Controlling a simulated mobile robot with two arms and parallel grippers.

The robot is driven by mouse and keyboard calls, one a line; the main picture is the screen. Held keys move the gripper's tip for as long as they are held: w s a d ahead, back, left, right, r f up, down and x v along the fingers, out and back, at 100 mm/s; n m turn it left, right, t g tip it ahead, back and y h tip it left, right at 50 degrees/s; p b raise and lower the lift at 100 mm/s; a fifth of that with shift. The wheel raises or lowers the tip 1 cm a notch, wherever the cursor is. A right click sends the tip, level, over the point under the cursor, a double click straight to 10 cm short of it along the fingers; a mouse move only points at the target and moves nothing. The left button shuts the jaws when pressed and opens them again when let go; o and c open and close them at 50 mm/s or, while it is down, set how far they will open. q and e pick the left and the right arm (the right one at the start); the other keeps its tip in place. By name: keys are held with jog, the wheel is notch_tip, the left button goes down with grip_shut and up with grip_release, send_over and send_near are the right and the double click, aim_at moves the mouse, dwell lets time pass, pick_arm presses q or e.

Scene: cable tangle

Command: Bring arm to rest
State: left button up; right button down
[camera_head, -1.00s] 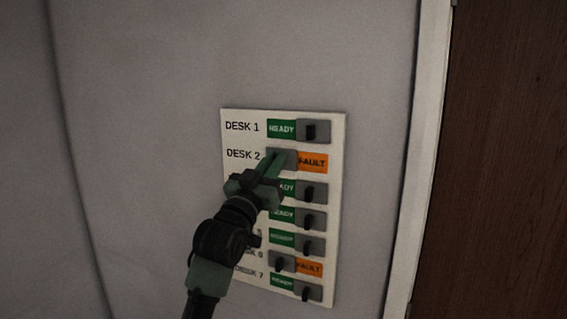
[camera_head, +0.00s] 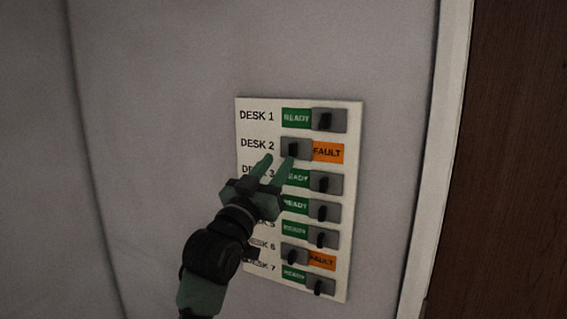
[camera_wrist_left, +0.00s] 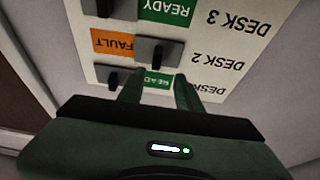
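My left gripper (camera_head: 276,168) is in front of the wall panel (camera_head: 350,200), by the DESK 2 and DESK 3 rows. Its two green fingers are apart with nothing between them. In the left wrist view, the open fingers (camera_wrist_left: 158,92) point towards the upside-down panel (camera_wrist_left: 215,55). The DESK 2 slider (camera_head: 294,149) is at the left of its row, beside an orange FAULT label (camera_head: 328,152). My right gripper is in neither view.
The DESK 1 slider (camera_head: 329,120) is at the right, with READY showing. The DESK 6 row also shows an orange FAULT label (camera_head: 321,261). A pale frame (camera_head: 437,160) and dark wood (camera_head: 510,160) stand to the right. The wall left of the panel is clear.

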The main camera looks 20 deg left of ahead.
pick_arm(q)
jog(key=shift+v, duration=1.1)
